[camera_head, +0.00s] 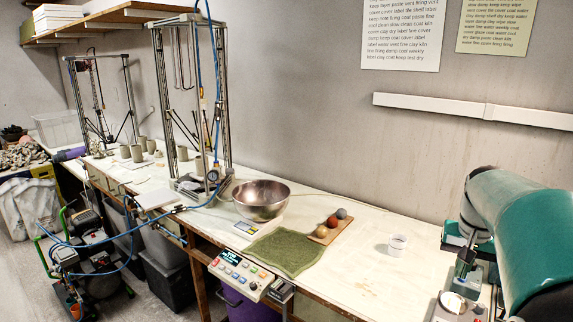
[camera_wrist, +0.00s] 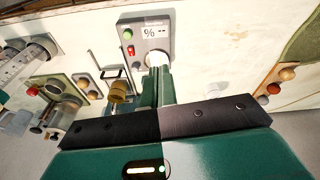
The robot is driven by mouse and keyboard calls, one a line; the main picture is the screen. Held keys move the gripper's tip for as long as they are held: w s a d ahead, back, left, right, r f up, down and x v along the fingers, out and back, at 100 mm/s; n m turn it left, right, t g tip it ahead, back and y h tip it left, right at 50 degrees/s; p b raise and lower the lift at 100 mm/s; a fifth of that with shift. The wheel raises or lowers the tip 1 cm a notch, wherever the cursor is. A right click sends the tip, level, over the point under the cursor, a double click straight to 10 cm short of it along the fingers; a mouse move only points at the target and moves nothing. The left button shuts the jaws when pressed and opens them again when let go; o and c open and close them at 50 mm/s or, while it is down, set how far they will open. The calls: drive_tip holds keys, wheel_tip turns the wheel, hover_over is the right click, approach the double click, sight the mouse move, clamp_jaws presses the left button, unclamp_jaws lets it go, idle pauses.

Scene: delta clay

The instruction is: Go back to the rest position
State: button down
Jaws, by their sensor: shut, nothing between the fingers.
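My gripper (camera_wrist: 160,86) shows in the wrist view with its narrow green fingers together and nothing between them. In the head view my teal arm fills the right edge, and the gripper's fingers cannot be made out there.
The white worktop (camera_head: 350,285) holds a metal bowl (camera_head: 262,203), a green cloth (camera_head: 284,252), a board with several balls (camera_head: 333,227) and a white cup (camera_head: 397,244). Instruments (camera_head: 460,305) stand close by my arm. Delta printer frames (camera_head: 226,90) stand farther left. Worktop around the cup is clear.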

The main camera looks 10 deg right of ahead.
drive_tip(key=s+a+r+n+t, duration=0.2)
drive_tip(key=a+n, duration=0.2)
drive_tip(key=a, duration=1.5)
drive_tip(key=s+a+f+n+t+y, duration=0.1)
drive_tip(key=s+a+f+n, duration=0.3)
drive_tip(key=s+a, duration=0.4)
drive_tip(key=a+t, duration=0.1)
drive_tip(key=a, duration=0.3)
drive_tip(key=shift+s+a+f, duration=0.2)
drive_tip(key=shift+a+f, duration=0.05)
drive_tip(key=shift+f, duration=0.05)
drive_tip(key=shift+d, duration=0.15)
